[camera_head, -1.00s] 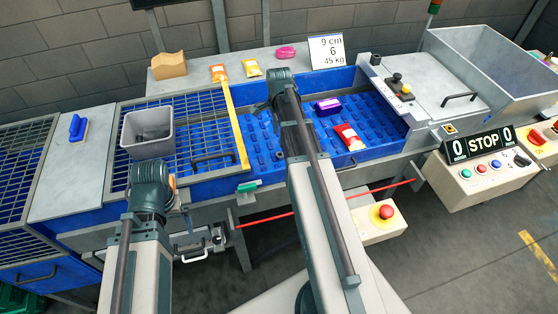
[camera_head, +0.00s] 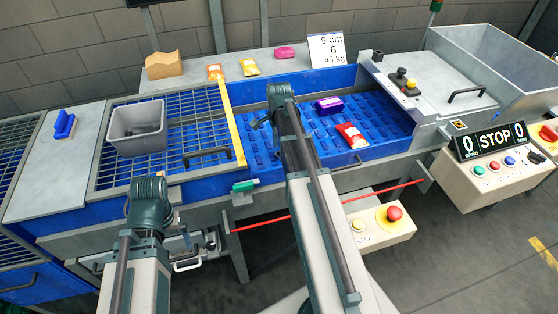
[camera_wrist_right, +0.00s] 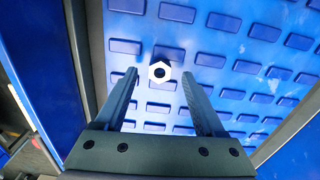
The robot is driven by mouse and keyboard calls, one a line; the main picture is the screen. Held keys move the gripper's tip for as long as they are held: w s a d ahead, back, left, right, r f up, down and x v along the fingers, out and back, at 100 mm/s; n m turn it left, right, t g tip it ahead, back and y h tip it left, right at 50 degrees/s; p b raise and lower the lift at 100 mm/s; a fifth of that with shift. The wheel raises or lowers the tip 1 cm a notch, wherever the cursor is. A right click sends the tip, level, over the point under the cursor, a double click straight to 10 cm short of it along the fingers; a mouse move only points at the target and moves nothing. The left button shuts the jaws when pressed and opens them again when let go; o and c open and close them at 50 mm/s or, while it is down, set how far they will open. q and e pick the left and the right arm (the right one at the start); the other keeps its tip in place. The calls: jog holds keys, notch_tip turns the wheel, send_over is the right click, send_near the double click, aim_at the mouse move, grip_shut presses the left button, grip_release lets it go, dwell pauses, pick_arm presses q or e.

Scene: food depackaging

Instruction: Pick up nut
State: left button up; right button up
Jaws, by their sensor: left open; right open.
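A white hexagonal nut (camera_wrist_right: 160,71) with a dark hole lies on the blue studded conveyor belt (camera_wrist_right: 210,60) in the right wrist view. My right gripper (camera_wrist_right: 158,86) is open, with the nut between its two fingertips in the picture. The fingers look apart from the nut; their height above the belt is hard to judge. In the head view my right gripper (camera_head: 263,118) is over the left part of the belt, and I cannot make out the nut there. My left gripper (camera_head: 150,196) is low in front of the machine, its fingers mostly hidden by its wrist.
A purple pack (camera_head: 328,104) and a red-white pack (camera_head: 350,135) lie on the belt to the right. A grey bin (camera_head: 137,130) stands on the blue grid at left. A yellow bar (camera_head: 233,125) edges the belt's left end. Several packages lie on the back ledge.

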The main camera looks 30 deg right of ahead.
jog(key=shift+f+b, duration=0.35)
jog(key=shift+f, duration=0.45)
pick_arm(q)
jog(key=shift+f, duration=0.7)
pick_arm(e)
jog(key=shift+r, duration=0.1)
grip_shut()
pick_arm(q)
jog(key=shift+r, duration=0.1)
notch_tip(320, 180, up, 10)
jog(key=p, duration=1)
pick_arm(e)
notch_tip(320, 180, up, 10)
